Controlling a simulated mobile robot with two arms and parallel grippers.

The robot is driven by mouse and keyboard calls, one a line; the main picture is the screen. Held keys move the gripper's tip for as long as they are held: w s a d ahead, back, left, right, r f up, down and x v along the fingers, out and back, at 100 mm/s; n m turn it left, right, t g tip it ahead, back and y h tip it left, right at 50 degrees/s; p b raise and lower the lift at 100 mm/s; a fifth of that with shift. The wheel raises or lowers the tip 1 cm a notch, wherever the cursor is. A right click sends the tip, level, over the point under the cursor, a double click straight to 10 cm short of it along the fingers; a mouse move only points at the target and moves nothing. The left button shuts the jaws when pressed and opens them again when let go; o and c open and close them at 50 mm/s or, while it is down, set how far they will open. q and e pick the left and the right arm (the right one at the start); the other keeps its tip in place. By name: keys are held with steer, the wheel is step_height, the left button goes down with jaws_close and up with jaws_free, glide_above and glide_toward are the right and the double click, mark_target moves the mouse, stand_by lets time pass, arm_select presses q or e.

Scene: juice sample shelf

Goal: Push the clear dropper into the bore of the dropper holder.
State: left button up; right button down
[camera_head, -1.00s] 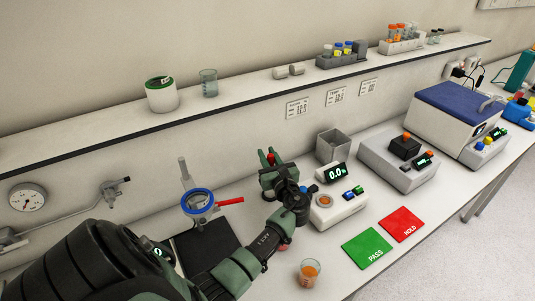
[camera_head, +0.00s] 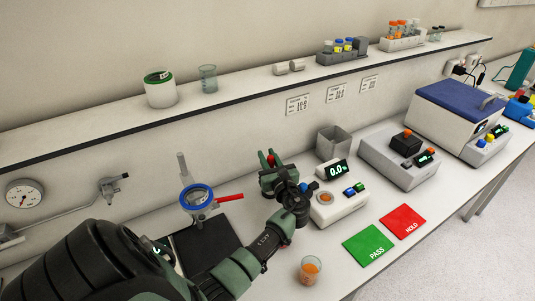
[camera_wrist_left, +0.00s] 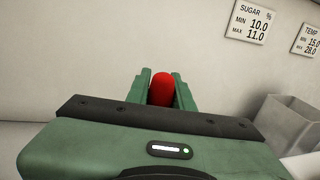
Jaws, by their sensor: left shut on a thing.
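My left gripper (camera_head: 270,162) is shut on a red-topped piece, which I take to be the bulb of the clear dropper (camera_head: 271,158). The red bulb (camera_wrist_left: 162,89) shows between the two green fingers in the left wrist view. The dropper's clear part is hidden by the gripper in both views. The gripper is over the bench near the back wall, left of the grey open bin. I cannot make out the dropper holder or its bore; the gripper and arm may cover it. My right gripper is not in view.
A grey open bin (camera_head: 333,140) and a white scale (camera_head: 338,208) stand right of the gripper. A blue ring with a red handle (camera_head: 197,197) is to its left. A cup of orange juice (camera_head: 310,270) stands in front. The shelf (camera_head: 120,121) runs along the wall.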

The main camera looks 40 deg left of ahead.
arm_select(q)
steer(key=shift+f+b, duration=0.35)
steer(key=shift+f, duration=0.25)
steer(key=o, duration=0.9)
